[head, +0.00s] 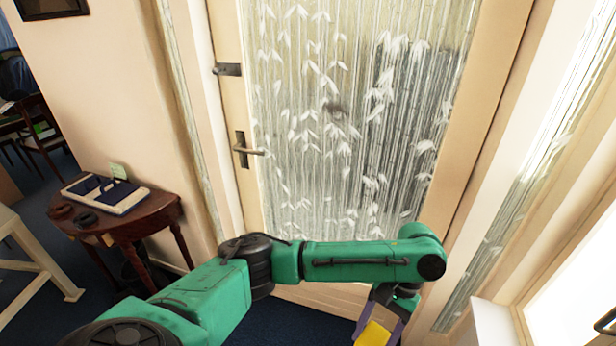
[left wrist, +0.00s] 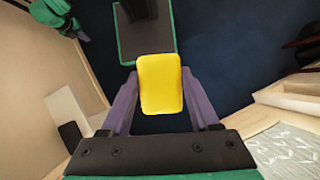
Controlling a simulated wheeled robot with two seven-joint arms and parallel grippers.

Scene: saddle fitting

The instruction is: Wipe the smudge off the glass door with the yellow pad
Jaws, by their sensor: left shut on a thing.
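The glass door (head: 290,190) fills the middle of the head view, with a ribbed pane patterned with white leaves. A dark smudge (head: 335,112) shows on the upper middle of the pane. My left gripper (head: 378,328) is low in front of the door, at the bottom of the head view, well below the smudge and apart from the glass. It is shut on the yellow pad (head: 372,335), which is partly cut off by the frame edge. In the left wrist view the yellow pad (left wrist: 160,84) sits between the two purple fingers.
A dark door handle (head: 245,150) and a lock (head: 228,69) sit on the door's left side. A small wooden table (head: 150,218) with a book (head: 105,194) stands at the left wall. A white ledge (head: 492,322) is at the lower right.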

